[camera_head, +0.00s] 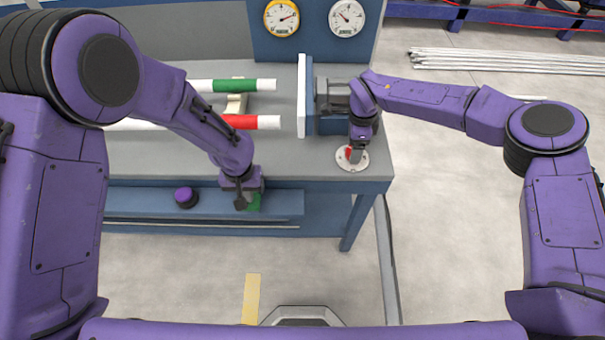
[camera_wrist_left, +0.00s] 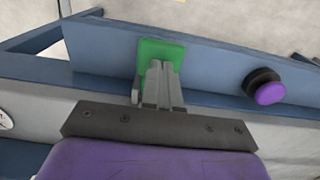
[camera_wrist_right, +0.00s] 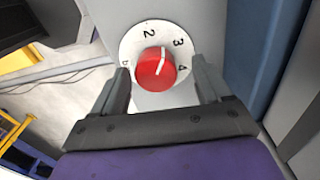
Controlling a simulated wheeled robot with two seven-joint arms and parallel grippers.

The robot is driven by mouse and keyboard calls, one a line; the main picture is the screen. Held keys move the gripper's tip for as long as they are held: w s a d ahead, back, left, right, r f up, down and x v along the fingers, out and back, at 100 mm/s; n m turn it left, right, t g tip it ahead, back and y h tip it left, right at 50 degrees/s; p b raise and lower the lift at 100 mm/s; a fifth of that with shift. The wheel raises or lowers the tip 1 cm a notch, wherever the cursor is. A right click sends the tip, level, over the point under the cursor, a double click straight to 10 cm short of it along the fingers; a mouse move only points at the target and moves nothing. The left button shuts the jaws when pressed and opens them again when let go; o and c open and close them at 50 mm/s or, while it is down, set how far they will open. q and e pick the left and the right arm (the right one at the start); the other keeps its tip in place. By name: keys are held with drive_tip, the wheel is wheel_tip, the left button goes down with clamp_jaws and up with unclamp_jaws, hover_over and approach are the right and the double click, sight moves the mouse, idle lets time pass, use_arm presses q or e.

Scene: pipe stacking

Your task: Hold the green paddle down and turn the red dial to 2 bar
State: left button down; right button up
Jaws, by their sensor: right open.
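The green paddle (camera_head: 255,203) sits on the blue front rail of the bench and also shows in the left wrist view (camera_wrist_left: 148,50). My left gripper (camera_head: 241,205) has its fingers together over the paddle; I cannot tell how far the paddle is pressed. The red dial (camera_wrist_right: 152,72) sits on a round white plate (camera_wrist_right: 129,46) with numbers. Its white line points between 2 and 3. My right gripper (camera_wrist_right: 165,85) is open, with one finger on each side of the dial. In the head view, the dial (camera_head: 349,154) is partly hidden by this gripper.
A purple button (camera_head: 184,196) is on the rail left of the paddle. A yellow-rimmed gauge (camera_head: 282,17) and a white gauge (camera_head: 346,17) are on the back panel. Pipes with a green band (camera_head: 230,86) and a red band (camera_head: 240,121) lie on the bench beside a white plate (camera_head: 302,95).

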drive_tip(key=shift+d+r, duration=0.1)
drive_tip(key=shift+r, duration=0.3)
drive_tip(key=m, duration=0.3)
drive_tip(key=shift+m, duration=0.4)
drive_tip(key=m, duration=0.4)
drive_tip(key=shift+m, duration=0.3)
drive_tip(key=m, duration=0.4)
drive_tip(key=shift+m, duration=0.3)
drive_tip(key=m, duration=0.4)
